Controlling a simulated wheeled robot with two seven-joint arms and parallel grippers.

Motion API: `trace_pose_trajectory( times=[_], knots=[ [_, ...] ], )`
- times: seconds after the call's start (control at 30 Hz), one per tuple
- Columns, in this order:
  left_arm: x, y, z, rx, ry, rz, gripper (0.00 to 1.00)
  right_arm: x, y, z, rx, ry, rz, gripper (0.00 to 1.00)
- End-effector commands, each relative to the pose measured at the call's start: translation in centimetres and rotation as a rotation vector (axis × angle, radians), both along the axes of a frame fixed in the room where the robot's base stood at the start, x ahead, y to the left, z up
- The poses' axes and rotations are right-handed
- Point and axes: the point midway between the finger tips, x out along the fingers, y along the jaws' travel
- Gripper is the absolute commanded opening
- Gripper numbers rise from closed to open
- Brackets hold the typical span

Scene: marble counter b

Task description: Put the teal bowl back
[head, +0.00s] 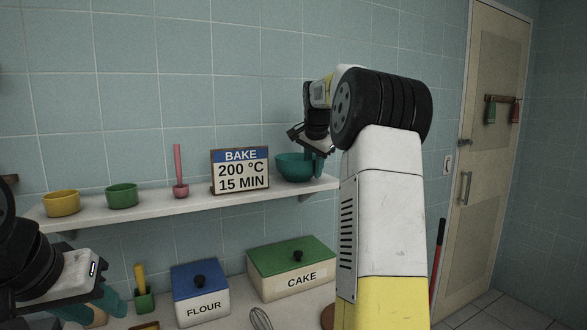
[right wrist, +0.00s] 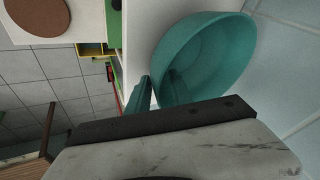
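The teal bowl (head: 292,168) is upright at the right end of the wall shelf (head: 200,201), beside the bake sign. It fills the upper middle of the right wrist view (right wrist: 222,50). My right gripper (head: 315,167) reaches down to the bowl's right side. In the right wrist view its fingers (right wrist: 158,88) straddle the wall, one inside and one outside, and look closed on it. The exact contact is hard to see. My left gripper (head: 93,308) is low at the left, its fingers apart, with nothing clearly held.
A yellow bowl (head: 61,204), a green bowl (head: 122,196), a pink pestle and mortar (head: 180,190) and the bake sign (head: 240,172) stand on the shelf. Below are the flour box (head: 203,305), cake box (head: 292,283) and a whisk (head: 261,319). A door (head: 485,150) is at right.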

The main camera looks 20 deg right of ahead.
Motion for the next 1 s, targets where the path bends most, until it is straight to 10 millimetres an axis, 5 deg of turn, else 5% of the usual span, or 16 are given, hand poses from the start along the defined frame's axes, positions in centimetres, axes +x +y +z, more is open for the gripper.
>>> trace_pose_trajectory(
  times=[0.27,0.7,1.0],
  knots=[
    [0.0,0.0,0.0,0.0,0.0,0.0,0.36,-0.2,0.1,0.6,0.0,-0.001,0.0,0.26],
    [0.0,0.0,0.0,0.0,0.0,0.0,0.36,-4.2,1.4,8.0,0.0,-0.004,0.001,0.26],
    [0.0,0.0,0.0,0.0,0.0,0.0,0.36,-5.6,1.8,10.5,0.0,0.0,0.0,0.26]
  ],
)
